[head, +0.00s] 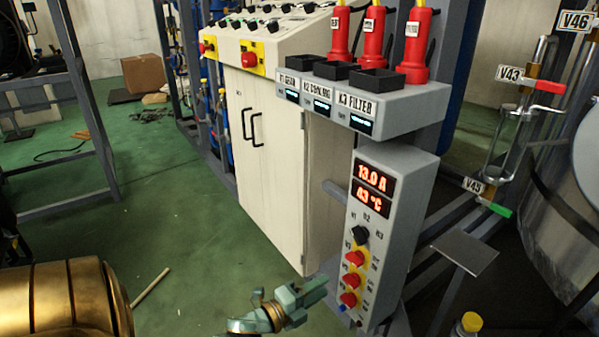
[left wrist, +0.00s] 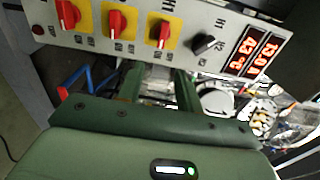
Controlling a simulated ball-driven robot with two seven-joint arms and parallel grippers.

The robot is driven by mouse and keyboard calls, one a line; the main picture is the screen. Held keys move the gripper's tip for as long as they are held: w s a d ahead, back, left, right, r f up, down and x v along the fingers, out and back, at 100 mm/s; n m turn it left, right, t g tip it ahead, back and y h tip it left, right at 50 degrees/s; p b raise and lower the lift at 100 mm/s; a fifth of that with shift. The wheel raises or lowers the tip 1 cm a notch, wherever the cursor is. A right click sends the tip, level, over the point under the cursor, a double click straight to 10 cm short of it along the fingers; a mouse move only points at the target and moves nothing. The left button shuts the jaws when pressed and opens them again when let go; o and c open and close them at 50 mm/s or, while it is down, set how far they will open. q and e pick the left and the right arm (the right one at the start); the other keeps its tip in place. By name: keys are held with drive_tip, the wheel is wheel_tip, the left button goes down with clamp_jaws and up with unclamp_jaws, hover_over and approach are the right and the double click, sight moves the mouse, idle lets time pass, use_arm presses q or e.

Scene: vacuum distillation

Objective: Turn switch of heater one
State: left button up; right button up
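The grey heater panel (head: 389,197) stands at the centre right, with a red display reading 13.0 A and 43 °C. Below it are a black selector knob (head: 360,234) marked H1, H2, H3 and a column of three red switches on yellow plates. The top red switch (head: 355,258) is nearest the knob; in the left wrist view it (left wrist: 163,33) sits beside an "H1" label. My left gripper (head: 312,293) is left of the panel's lower part. In the left wrist view its fingers (left wrist: 158,80) are apart and empty, pointing at the panel, not visibly touching a switch.
A cream cabinet (head: 280,160) stands behind the panel. A grey shelf (head: 400,108) with red bottle-shaped items overhangs it. A small grey plate (head: 465,252) and valve pipework are to the right. Green floor lies open at left, with a stick (head: 150,287) on it.

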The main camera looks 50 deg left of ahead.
use_arm(q)
drive_tip(key=s, duration=0.4)
drive_tip(key=shift+s+a+p, duration=0.15)
drive_tip(key=shift+s+p, duration=0.15)
drive_tip(key=shift+p, duration=0.05)
